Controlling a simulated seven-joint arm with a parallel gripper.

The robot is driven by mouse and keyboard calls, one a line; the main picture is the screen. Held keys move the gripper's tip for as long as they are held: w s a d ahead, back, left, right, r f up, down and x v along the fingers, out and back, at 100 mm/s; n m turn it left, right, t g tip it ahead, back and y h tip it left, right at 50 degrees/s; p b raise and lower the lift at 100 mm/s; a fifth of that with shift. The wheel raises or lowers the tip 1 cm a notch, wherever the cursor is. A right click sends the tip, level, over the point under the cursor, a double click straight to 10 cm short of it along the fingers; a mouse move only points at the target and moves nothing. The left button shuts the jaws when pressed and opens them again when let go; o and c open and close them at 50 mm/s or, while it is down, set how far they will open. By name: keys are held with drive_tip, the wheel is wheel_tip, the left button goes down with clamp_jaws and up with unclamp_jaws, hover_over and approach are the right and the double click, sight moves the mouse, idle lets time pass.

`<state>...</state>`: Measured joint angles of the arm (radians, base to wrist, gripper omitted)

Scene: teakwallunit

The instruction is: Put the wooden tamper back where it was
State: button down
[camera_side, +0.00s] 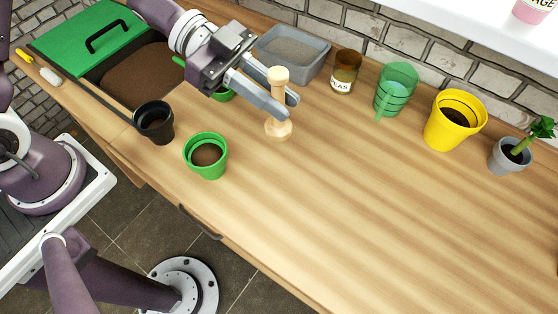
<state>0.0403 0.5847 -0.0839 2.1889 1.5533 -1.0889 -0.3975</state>
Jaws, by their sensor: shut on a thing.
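The wooden tamper (278,127) is a pale turned piece with a round knob on top, a narrow neck and a wider round foot. It is upright, in the upper middle of the side view. My gripper (287,103) reaches it from the upper left and is shut on its neck, one finger on each side. Part of the neck is hidden by the near finger. The foot is at or just above the wooden worktop (350,190); I cannot tell if it touches.
A grey tray (300,48) stands behind my gripper. A brown jar (345,72), green cups (396,90), a yellow pot (455,120) and a grey plant pot (508,156) line the back right. A green pot (206,156) and black pot (155,122) stand left. The front right is clear.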

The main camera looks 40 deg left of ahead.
drive_tip(key=shift+s+d+f+m+g, duration=0.25)
drive_tip(key=shift+s+d+f+g, duration=0.1)
drive_tip(key=shift+f, duration=0.15)
drive_tip(key=shift+s+d+f+m+g, duration=0.25)
drive_tip(key=shift+s+d+f, duration=0.1)
drive_tip(key=shift+f, duration=0.15)
wheel_tip(320, 180, down, 8)
drive_tip(key=shift+f, duration=0.1)
drive_tip(key=c, duration=1.3)
unclamp_jaws()
drive_tip(key=shift+a, duration=0.1)
